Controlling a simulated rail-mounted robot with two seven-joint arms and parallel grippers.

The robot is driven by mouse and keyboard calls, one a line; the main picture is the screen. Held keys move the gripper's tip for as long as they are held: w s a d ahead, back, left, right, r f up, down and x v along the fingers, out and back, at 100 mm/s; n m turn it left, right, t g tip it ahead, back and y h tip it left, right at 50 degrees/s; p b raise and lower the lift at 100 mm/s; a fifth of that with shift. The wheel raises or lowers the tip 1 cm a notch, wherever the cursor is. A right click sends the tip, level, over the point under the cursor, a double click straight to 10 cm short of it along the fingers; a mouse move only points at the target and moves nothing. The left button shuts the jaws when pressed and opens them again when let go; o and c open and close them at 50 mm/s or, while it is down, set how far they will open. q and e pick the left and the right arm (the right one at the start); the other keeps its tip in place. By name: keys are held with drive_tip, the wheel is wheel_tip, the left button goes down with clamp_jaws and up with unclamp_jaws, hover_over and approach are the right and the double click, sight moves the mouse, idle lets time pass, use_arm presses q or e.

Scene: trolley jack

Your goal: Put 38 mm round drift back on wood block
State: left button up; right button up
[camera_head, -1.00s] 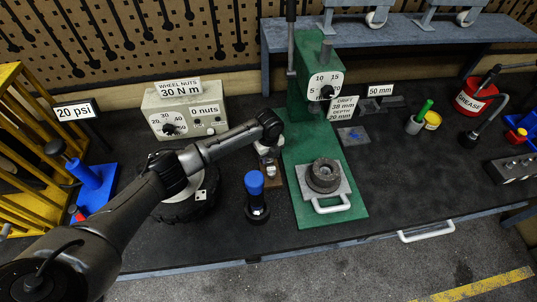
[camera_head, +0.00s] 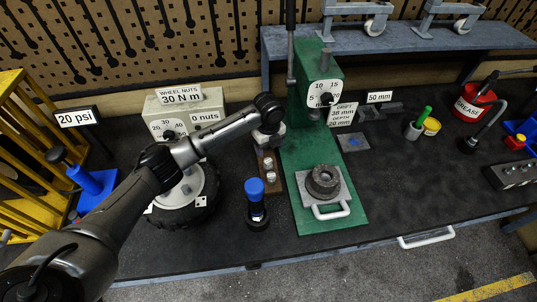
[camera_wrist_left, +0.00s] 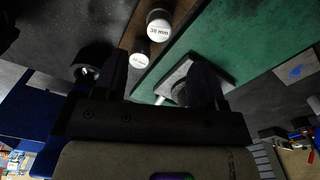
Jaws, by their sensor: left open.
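The brown wood block (camera_head: 277,186) lies left of the green press base. Two metal drifts stand on it in the head view, but their labels are too small to read there. In the left wrist view the 38 mm drift (camera_wrist_left: 159,26) stands on the wood block (camera_wrist_left: 178,8), label facing the camera. A smaller labelled drift (camera_wrist_left: 139,59) stands beside it. My left gripper (camera_head: 268,138) is over the far end of the block, its fingertips unclear there. In the left wrist view its two dark fingers (camera_wrist_left: 160,82) are apart, with nothing held between them. My right gripper is not in view.
The green press (camera_head: 306,207) stands close on the right, with a round die (camera_head: 323,181) on a handled tray. A blue-topped tool (camera_head: 255,198) stands in front of the block. A wheel (camera_head: 186,207) lies to the left, under my left arm.

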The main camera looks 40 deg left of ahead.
use_arm(q)
wheel_tip(320, 180, up, 4)
drive_tip(key=shift+f, duration=0.15)
idle(0.3)
idle(0.4)
